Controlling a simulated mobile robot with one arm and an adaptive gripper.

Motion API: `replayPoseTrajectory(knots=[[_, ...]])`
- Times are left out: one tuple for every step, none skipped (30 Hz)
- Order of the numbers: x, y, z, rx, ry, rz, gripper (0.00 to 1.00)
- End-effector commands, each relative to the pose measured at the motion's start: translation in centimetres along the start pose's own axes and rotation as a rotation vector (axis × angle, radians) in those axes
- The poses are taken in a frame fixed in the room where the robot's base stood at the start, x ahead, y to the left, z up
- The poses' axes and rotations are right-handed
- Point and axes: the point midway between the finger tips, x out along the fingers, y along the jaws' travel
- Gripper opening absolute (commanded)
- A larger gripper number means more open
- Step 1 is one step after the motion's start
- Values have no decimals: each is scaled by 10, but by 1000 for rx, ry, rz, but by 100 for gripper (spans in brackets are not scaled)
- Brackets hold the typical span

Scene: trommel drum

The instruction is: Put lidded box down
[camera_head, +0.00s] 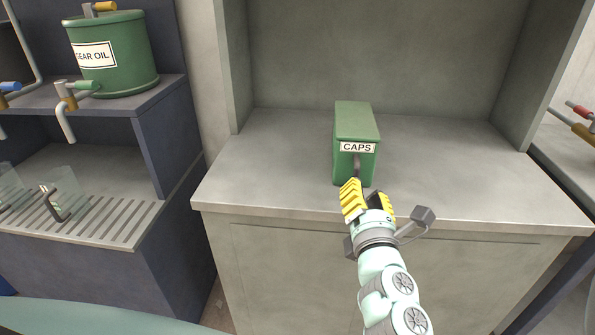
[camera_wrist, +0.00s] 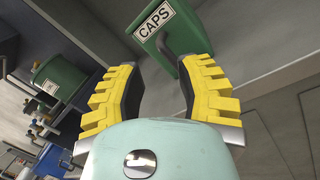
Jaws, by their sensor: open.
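The green lidded box (camera_head: 355,142) stands upright on the grey counter (camera_head: 270,160). Its white label reads CAPS and a dark handle sits on its front face, below the label. In the wrist view the box (camera_wrist: 187,49) is beyond my fingers, at the top middle. My gripper (camera_head: 365,192) is in front of the box, near the counter's front edge. In the wrist view its yellow-padded fingers (camera_wrist: 160,80) are spread with nothing between them. The handle looks clear of the fingers.
Side walls and a back panel enclose the counter, which is bare left and right of the box. At left, a green GEAR OIL drum (camera_head: 115,60) stands on a dark shelf above a slatted tray (camera_head: 110,219). Taps with coloured handles are at both sides.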

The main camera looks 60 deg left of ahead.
Motion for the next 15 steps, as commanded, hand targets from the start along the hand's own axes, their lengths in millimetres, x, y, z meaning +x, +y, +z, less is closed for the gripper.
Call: replayPoseTrajectory(knots=[[-7,0,-4,0,6,3,34],[-10,0,-4,0,6,3,34],[-13,1,-3,0,5,5,34],[-15,1,-2,0,3,5,34],[-16,1,-2,0,2,6,34],[-18,2,-1,0,2,6,34],[-19,2,-1,0,2,6,34],[-20,2,-1,0,2,6,34],[-21,2,-1,0,2,5,34],[-22,2,-1,-1,2,5,34],[-22,2,-1,-1,2,5,34],[-22,2,-1,-1,2,5,34],[-22,2,-1,-1,2,5,34],[-22,2,-1,-1,2,5,34],[-22,2,-1,1,2,5,34]])
